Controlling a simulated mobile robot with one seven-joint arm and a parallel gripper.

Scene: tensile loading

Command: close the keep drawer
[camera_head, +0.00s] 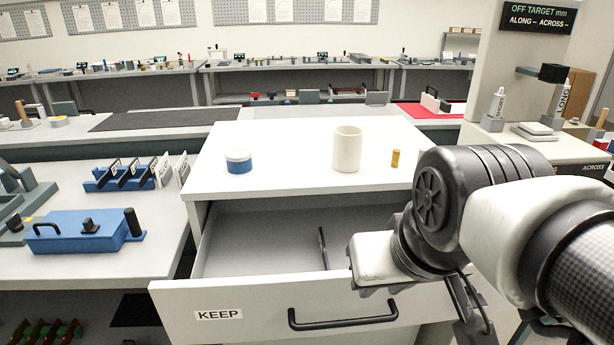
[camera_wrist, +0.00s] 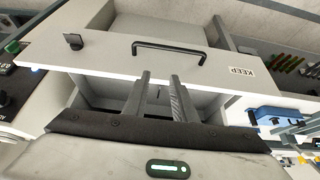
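The keep drawer (camera_head: 265,293) is pulled out from the white cabinet, with a KEEP label at its left and a black bar handle (camera_head: 342,319) on its front. Its inside (camera_head: 260,243) is visible and holds a thin dark upright bar (camera_head: 323,248). In the wrist view the drawer front (camera_wrist: 110,55) appears upside down, with its handle (camera_wrist: 170,50) beyond my fingertips. My gripper (camera_wrist: 159,76) has its two fingers apart, with nothing seen between them. In the picture they overlap the drawer's opening; contact cannot be told. In the head view my arm covers the drawer's right end.
On the cabinet top (camera_head: 285,180) stand a blue-and-white round container (camera_head: 239,161), a white cylinder (camera_head: 347,149) and a small brass cylinder (camera_head: 395,158). A bench at the left carries a blue box (camera_head: 75,232). A dark knob (camera_wrist: 73,41) shows in the wrist view.

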